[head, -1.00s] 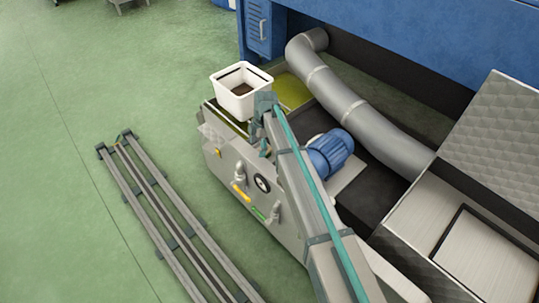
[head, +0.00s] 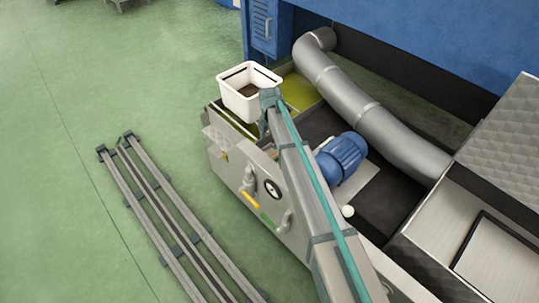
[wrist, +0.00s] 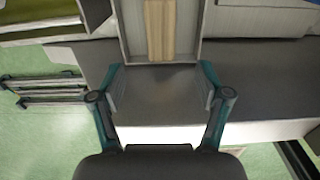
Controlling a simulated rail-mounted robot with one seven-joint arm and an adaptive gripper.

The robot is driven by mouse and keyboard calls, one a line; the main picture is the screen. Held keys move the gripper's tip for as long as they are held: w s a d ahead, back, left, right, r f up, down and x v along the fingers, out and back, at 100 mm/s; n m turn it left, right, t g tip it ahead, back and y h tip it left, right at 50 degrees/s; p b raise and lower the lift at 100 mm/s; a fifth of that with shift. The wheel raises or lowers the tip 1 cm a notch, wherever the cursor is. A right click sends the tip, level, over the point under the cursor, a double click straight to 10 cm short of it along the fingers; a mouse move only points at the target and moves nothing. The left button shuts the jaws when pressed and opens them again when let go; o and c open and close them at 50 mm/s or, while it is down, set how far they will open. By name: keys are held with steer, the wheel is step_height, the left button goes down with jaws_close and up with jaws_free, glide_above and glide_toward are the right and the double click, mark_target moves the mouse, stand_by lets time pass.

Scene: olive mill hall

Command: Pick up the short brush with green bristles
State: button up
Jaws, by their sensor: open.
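I cannot make out any green bristles in either view. In the wrist view a flat pale wooden piece (wrist: 160,32) lies in a narrow grey trough straight ahead of my gripper (wrist: 160,84). I cannot tell whether it is part of the brush. My gripper is open, its teal fingers apart with nothing between them; the wooden piece lies beyond the fingertips. In the head view my arm reaches to the near side of a white bin (head: 250,98) with dark contents, and the fingers are mostly hidden behind the arm.
The bin stands on the end of a grey machine (head: 233,160) with handles and a gauge. A blue motor (head: 342,158) and a thick grey pipe (head: 370,115) lie right of my arm. A blue cabinet (head: 430,40) stands behind.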

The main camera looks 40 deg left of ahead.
mark_target(270, 155)
step_height(270, 155, down, 10)
steer(key=shift+s+f+b, duration=0.1)
steer(key=shift+f+b, duration=0.15)
steer(key=shift+b, duration=0.1)
steer(key=c, duration=1.4)
steer(key=shift+r+p, duration=0.3)
steer(key=shift+r, duration=4.7)
